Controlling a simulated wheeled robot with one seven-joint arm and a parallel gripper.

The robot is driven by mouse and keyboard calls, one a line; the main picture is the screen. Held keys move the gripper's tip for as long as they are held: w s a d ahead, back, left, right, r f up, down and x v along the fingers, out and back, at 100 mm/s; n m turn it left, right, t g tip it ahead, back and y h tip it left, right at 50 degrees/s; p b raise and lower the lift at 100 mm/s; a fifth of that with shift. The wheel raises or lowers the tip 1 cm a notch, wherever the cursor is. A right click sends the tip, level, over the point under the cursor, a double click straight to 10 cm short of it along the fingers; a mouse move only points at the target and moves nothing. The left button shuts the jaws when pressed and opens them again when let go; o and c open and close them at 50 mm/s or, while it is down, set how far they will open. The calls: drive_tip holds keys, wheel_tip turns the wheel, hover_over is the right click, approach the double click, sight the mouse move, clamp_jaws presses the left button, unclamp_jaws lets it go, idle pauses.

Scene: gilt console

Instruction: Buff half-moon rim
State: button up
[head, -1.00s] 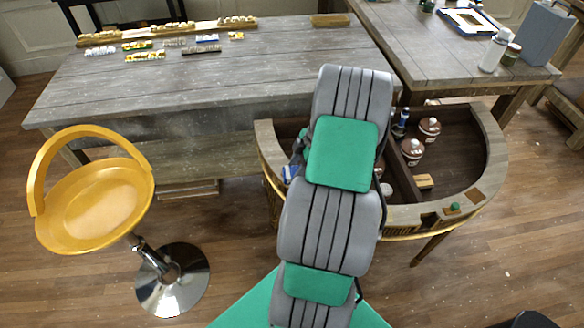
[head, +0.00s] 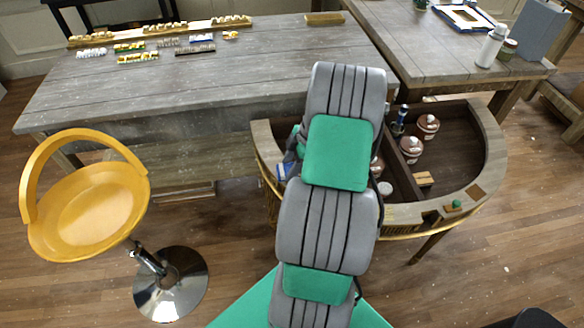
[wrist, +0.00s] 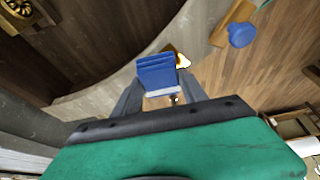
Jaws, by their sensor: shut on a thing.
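The half-moon console (head: 490,150) stands in front of the grey table in the head view, with a pale wooden rim and a gilt band below it. Its curved rim (wrist: 105,95) crosses the wrist view. My gripper (wrist: 158,92) is shut on a blue block (wrist: 157,72) with a white edge, held over or at the rim; contact cannot be told. My arm hides the console's middle and most of the gripper there.
Inside the console stand brown jars (head: 411,148) and a bottle (head: 398,122). A small green-knobbed piece (head: 456,205) sits on the right rim. A yellow stool (head: 90,205) stands left. Grey tables (head: 200,85) lie behind. A blue knob (wrist: 241,34) shows in the wrist view.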

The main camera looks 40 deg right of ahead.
drive_tip(key=shift+w, duration=0.5)
drive_tip(key=shift+w+r, duration=0.15)
drive_tip(key=shift+r, duration=0.1)
drive_tip(key=shift+s+r+p, duration=0.25)
drive_tip(key=shift+r+p, duration=0.2)
drive_tip(key=shift+r, duration=0.4)
drive_tip(key=shift+d+r, duration=0.1)
drive_tip(key=shift+r, duration=0.35)
drive_tip(key=shift+r+p, duration=1.4)
drive_tip(key=shift+r, duration=0.9)
drive_tip(key=shift+w, duration=0.1)
